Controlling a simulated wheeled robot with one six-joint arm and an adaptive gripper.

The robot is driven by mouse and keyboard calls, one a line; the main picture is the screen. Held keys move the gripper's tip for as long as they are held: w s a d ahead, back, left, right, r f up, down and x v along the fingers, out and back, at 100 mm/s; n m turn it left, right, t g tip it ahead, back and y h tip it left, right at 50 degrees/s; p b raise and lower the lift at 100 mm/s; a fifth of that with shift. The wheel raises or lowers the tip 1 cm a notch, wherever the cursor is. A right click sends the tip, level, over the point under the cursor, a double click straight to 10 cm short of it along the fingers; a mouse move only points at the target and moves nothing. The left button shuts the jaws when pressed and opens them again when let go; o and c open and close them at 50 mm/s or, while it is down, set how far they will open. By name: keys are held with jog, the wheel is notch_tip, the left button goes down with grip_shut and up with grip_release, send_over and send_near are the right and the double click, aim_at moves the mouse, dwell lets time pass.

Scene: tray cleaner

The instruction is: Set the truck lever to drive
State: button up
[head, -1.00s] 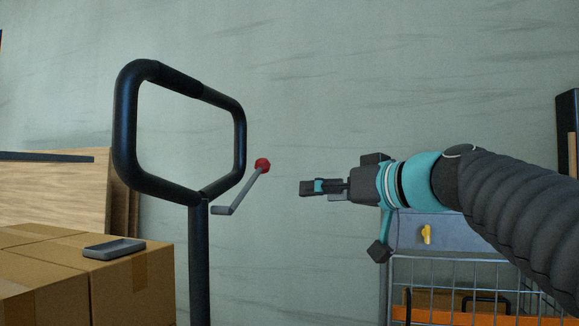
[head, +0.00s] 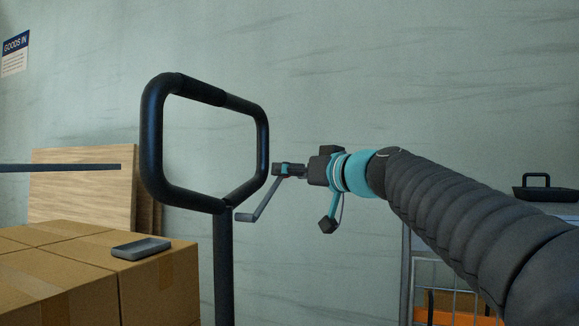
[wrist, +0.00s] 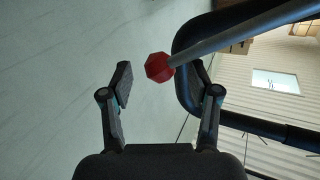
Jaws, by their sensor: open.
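The truck's black loop handle (head: 155,140) stands on a dark post (head: 223,270) at the middle left of the head view. The grey lever (head: 262,205) sticks out from the post to the right and bends upward. In the head view its red knob is hidden behind my gripper (head: 275,169). In the wrist view the red knob (wrist: 159,67) lies just ahead of and between the two fingertips of my gripper (wrist: 160,78), closer to the right finger. The grey lever rod (wrist: 240,32) runs from it to the upper right. My gripper is open, with nothing held; contact with the knob cannot be told.
Cardboard boxes (head: 60,285) with a small grey tray (head: 141,248) on top stand at the left. A wooden panel (head: 85,185) leans on the wall behind. A wire cart (head: 408,270) stands at the lower right. The wall side is clear.

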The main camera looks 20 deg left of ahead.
jog(key=shift+x, duration=0.85)
